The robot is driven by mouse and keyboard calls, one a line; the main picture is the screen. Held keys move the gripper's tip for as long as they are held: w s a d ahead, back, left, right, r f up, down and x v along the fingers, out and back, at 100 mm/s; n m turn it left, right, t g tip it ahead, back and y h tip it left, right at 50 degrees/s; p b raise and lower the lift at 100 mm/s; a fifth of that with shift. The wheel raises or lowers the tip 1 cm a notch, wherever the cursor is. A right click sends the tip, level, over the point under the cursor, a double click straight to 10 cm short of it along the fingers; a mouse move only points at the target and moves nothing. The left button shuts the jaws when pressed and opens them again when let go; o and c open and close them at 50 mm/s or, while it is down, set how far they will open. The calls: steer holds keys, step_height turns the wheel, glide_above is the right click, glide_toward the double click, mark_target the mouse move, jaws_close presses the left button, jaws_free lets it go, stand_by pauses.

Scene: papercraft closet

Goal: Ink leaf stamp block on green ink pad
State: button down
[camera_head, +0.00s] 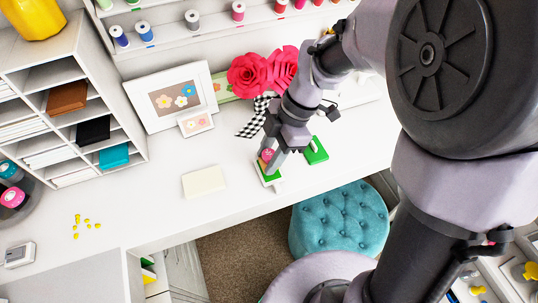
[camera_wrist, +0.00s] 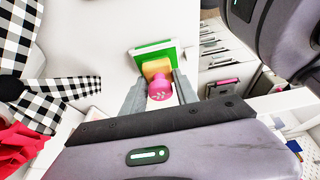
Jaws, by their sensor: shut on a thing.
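The leaf stamp block has a pink round handle with a pale leaf mark and a tan block; its handle shows in the head view (camera_head: 267,154) and wrist view (camera_wrist: 160,91). My gripper (camera_wrist: 160,82) is shut on it, one finger on each side; it also shows in the head view (camera_head: 273,162). The green ink pad, a green face in a white tray, lies at the block's far end in the wrist view (camera_wrist: 153,50) and under my gripper in the head view (camera_head: 269,178). The stamping face is hidden; I cannot tell whether it touches the pad.
A green piece (camera_head: 316,151) lies on the white desk right of my gripper. A blank cream card (camera_head: 203,182) lies to the left. Behind stand framed flower pictures (camera_head: 180,97), red paper flowers (camera_head: 262,74) and a checkered ribbon (camera_head: 254,118). A teal stool (camera_head: 338,222) stands before the desk.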

steer(key=shift+f+b, duration=0.7)
stand_by(1.1)
steer(key=shift+r+p, duration=0.45)
steer(key=shift+r, duration=0.2)
steer(key=shift+f+b, duration=0.7)
steer(key=shift+f, duration=0.05)
stand_by(0.6)
steer(key=c, duration=1.5)
jaws_free()
jaws_close()
steer(key=shift+r+p, duration=2.35)
steer(key=shift+r, duration=0.7)
